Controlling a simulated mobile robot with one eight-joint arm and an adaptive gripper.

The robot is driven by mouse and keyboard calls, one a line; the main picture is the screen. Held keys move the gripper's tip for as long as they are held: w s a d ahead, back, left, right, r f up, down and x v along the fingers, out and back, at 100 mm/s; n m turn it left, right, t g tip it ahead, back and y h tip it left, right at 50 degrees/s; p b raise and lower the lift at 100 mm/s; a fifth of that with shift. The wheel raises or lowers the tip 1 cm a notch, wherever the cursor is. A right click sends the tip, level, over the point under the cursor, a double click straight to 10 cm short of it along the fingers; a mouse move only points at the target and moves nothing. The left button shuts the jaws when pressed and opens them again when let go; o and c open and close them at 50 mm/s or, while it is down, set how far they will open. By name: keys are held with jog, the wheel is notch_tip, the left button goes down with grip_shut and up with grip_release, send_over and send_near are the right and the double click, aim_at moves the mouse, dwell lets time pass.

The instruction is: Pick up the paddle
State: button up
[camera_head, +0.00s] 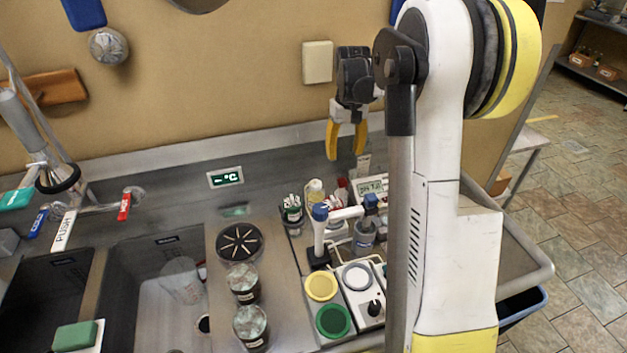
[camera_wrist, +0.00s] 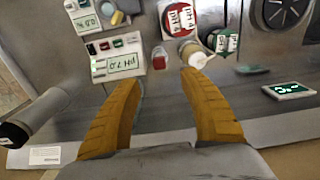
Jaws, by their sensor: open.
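I cannot make out for certain which thing is the paddle. A flat brown wooden piece (camera_head: 52,88) is at the wall on the far left of the head view, partly behind the faucet; I cannot tell if it is the paddle. My gripper (camera_head: 345,151) has yellow fingers. It hangs open and empty, pointing down in front of the back wall, above the rear of the steel counter. In the wrist view the two fingers (camera_wrist: 160,85) are spread apart with nothing between them. Small bottles and a pH meter lie beyond the fingertips.
Below my gripper, the counter holds a pH meter (camera_head: 372,187), a cup of strips (camera_head: 291,209), a blue-topped probe stand (camera_head: 320,235) and round yellow (camera_head: 321,286) and green (camera_head: 334,320) lids. Two jars (camera_head: 251,325) stand beside the sink (camera_head: 150,290). A faucet (camera_head: 20,120) rises at left.

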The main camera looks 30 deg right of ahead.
jog(key=b, duration=0.1)
send_over(342, 180)
jog(key=f, duration=0.5)
jog(key=shift+d+f, duration=0.3)
jog(key=shift+f, duration=0.1)
jog(key=f+b, duration=0.1)
jog(key=f, duration=0.5)
jog(key=shift+w+a+b, duration=0.1)
jog(key=shift+a+b, duration=0.1)
jog(key=shift+b, duration=0.2)
jog(key=shift+r, duration=0.1)
grip_shut()
